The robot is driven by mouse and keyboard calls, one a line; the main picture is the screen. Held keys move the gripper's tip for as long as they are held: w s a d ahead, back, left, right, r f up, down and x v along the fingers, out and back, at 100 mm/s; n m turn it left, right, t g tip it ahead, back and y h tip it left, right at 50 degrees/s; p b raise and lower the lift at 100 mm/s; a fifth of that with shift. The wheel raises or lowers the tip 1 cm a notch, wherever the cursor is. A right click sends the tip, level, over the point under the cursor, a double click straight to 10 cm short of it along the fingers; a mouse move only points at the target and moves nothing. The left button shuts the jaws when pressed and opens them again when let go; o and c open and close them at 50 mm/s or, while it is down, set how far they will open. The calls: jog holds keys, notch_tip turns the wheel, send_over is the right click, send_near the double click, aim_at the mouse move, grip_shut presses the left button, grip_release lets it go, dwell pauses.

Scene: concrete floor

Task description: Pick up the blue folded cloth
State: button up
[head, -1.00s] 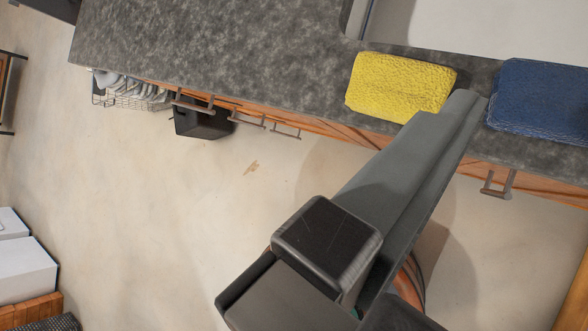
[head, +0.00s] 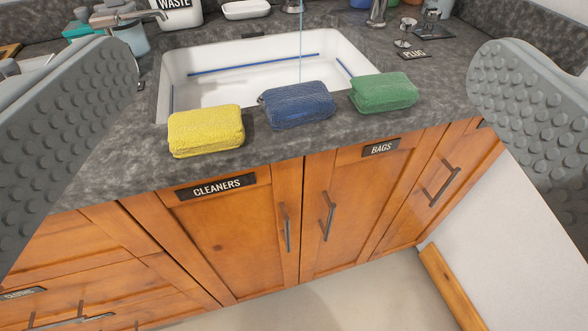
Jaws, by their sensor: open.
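The blue folded cloth (head: 297,106) lies on the front edge of the grey counter, in front of the sink. A yellow folded cloth (head: 206,131) lies to its left and a green folded cloth (head: 383,93) to its right, each a little apart from it. My gripper (head: 303,105) is open, with one grey studded finger at the left edge of the view and the other at the right. Nothing is between the fingers up close; the cloths show beyond them, and how far off they are is hard to tell.
A white WASTE container (head: 178,12) and a PLUG label (head: 414,54) are at the back. Wooden cabinets (head: 235,235) with metal handles stand below the counter edge.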

jog(key=shift+w, duration=0.15)
jog(key=c, duration=0.5)
jog(key=n+g, duration=1.7)
jog(key=n, duration=0.5)
send_over(311, 92)
jog(key=f, duration=1.2)
jog(key=shift+s+f, duration=0.25)
jog(key=shift+s, duration=0.1)
jog(key=shift+w+f, duration=0.2)
jog(key=shift+f, duration=1.15)
jog(key=shift+w+f, duration=0.15)
jog(key=shift+f, duration=1.15)
